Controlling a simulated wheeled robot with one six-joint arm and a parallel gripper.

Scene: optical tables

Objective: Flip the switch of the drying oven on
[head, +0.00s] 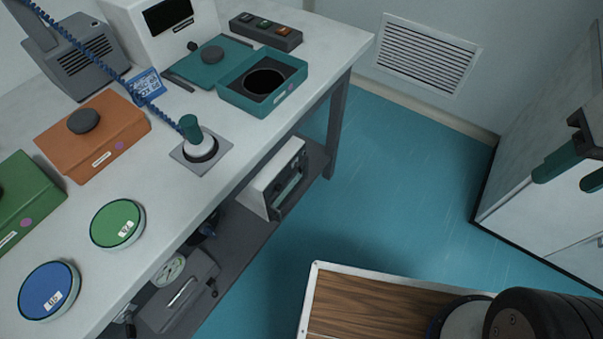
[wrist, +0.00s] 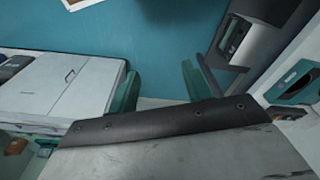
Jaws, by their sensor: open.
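I cannot tell for sure which thing is the drying oven. A white box-shaped device (head: 178,18) with a dark display stands at the back of the bench, cut off by the top edge. A dark strip (head: 265,31) with several coloured rocker switches lies to its right. A white unit with a front panel (head: 272,178) sits on the lower shelf. My gripper (head: 562,178) is at the far right in the head view, empty and well away from the bench. Its teal fingers stand apart in the wrist view (wrist: 160,88). No finger touches a switch.
The bench (head: 165,222) carries an orange box (head: 110,150), a green box, an open teal box (head: 240,98) and two round lidded dishes. A pale cabinet (head: 560,200) stands at the right. The blue floor (head: 400,170) between is clear.

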